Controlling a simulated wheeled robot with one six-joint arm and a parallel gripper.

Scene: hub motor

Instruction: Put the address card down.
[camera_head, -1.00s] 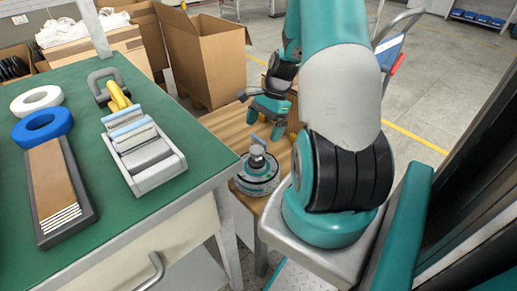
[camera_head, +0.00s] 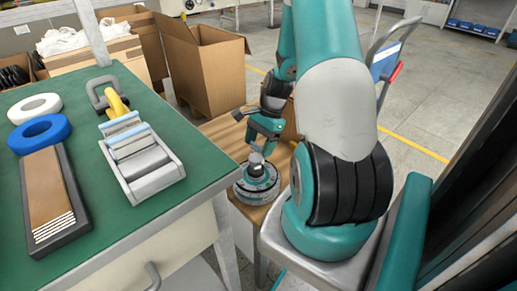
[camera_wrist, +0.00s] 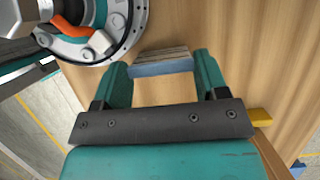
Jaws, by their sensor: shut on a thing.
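The address card (camera_wrist: 160,67) shows in the wrist view as a small flat piece with a blue near edge and a grey-brown face. My gripper (camera_wrist: 161,75) is shut on it, one finger at each end. In the head view my gripper (camera_head: 262,139) is low over the wooden top (camera_head: 217,130), just behind the hub motor (camera_head: 257,184). The card is mostly hidden there. In the wrist view the hub motor (camera_wrist: 130,14) is at the upper left, close to the card. I cannot tell whether the card touches the wooden top (camera_wrist: 245,45).
A green workbench (camera_head: 110,210) stands at the left with a tape dispenser (camera_head: 150,165), blue tape ring (camera_head: 40,133), white tape ring (camera_head: 35,107) and a brown stack in a tray (camera_head: 50,200). Open cardboard boxes (camera_head: 207,75) stand behind. Bare wood lies right of the card.

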